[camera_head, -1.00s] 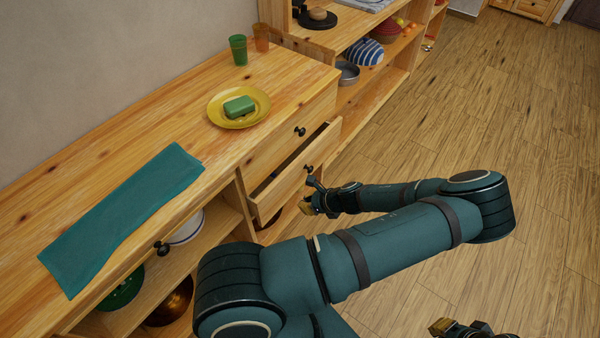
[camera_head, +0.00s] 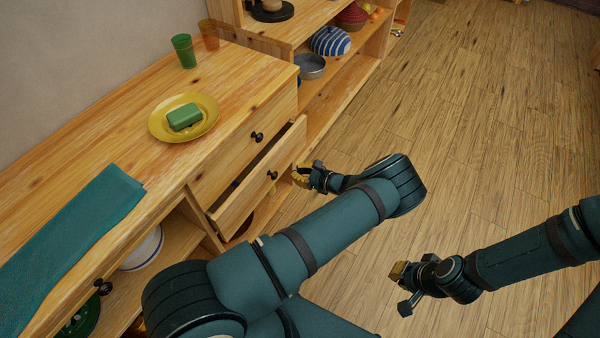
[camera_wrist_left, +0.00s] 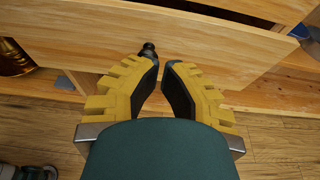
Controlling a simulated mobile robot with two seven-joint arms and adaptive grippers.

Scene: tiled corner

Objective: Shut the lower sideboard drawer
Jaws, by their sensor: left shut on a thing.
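The lower drawer (camera_head: 262,178) of the wooden sideboard stands partly open, below a shut upper drawer (camera_head: 235,153). Its black knob (camera_head: 272,175) sits on the front panel. My left gripper (camera_head: 298,175) is in front of that panel, at the right of the knob in the head view. In the left wrist view, the knob (camera_wrist_left: 149,48) shows at the tip of the left finger, and the fingers (camera_wrist_left: 161,64) are close together. The jaws are shut on the knob, though their contact is not clear. My right gripper (camera_head: 400,288) is open and empty above the floor.
On the sideboard top (camera_head: 110,135) are a yellow plate (camera_head: 158,128) with a green block (camera_head: 184,117), two cups, and a teal cloth (camera_head: 70,235). An open shelf unit (camera_head: 345,85) with bowls adjoins at the back. The wooden floor (camera_head: 470,150) to the right is clear.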

